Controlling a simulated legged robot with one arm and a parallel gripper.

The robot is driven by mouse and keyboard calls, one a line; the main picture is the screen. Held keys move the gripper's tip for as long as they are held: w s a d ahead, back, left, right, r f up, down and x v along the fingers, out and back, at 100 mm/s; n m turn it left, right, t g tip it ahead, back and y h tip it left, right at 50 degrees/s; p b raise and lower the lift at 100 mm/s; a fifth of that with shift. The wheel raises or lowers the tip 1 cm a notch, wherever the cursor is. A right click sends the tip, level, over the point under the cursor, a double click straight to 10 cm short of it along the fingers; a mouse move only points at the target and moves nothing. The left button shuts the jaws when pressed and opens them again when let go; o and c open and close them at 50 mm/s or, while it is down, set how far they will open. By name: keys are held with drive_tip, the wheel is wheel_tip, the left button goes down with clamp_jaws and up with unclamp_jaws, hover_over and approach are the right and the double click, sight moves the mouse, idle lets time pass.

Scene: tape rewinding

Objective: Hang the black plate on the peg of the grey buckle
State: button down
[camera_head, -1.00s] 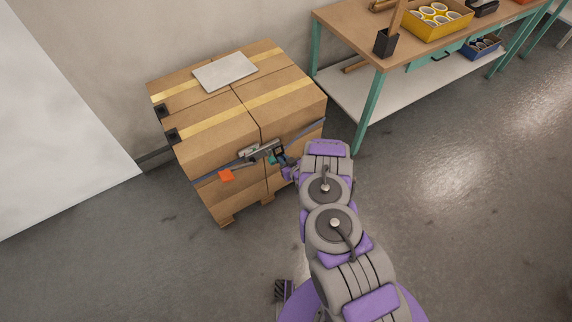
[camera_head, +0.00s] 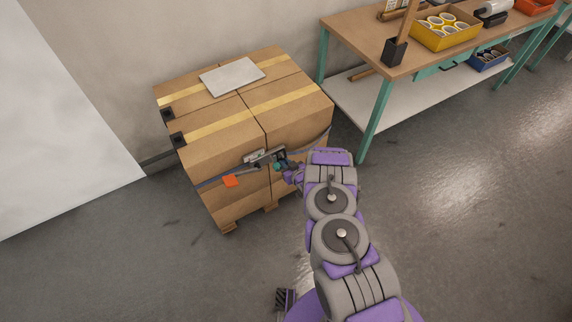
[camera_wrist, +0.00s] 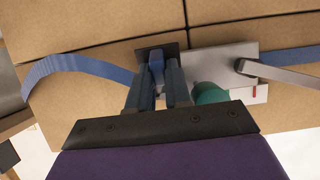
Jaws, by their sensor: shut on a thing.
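The grey buckle (camera_wrist: 222,62) lies flat on the front of the stacked boxes in the wrist view. In the head view the buckle (camera_head: 264,157) sits on the blue strap around the boxes. The black plate (camera_wrist: 142,56) is just left of the buckle, close to its edge. My gripper (camera_wrist: 156,82) is shut on a blue piece at the plate, and the plate shows right beyond the fingertips. A teal part (camera_wrist: 209,93) lies to the right of the fingers, below the buckle. I cannot make out the peg or whether the plate touches it.
The blue strap (camera_wrist: 78,66) bows out slack on the left, and another length (camera_wrist: 298,55) runs right. A workbench (camera_head: 362,37) stands at the back right. The floor around the boxes is clear.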

drive_tip(key=c, duration=1)
unclamp_jaws()
drive_tip(key=shift+s+a, duration=0.1)
drive_tip(key=p+v, duration=0.6)
drive_tip(key=v, duration=1.1)
drive_tip(key=shift+d+r, duration=0.1)
drive_tip(key=shift+d, duration=0.2)
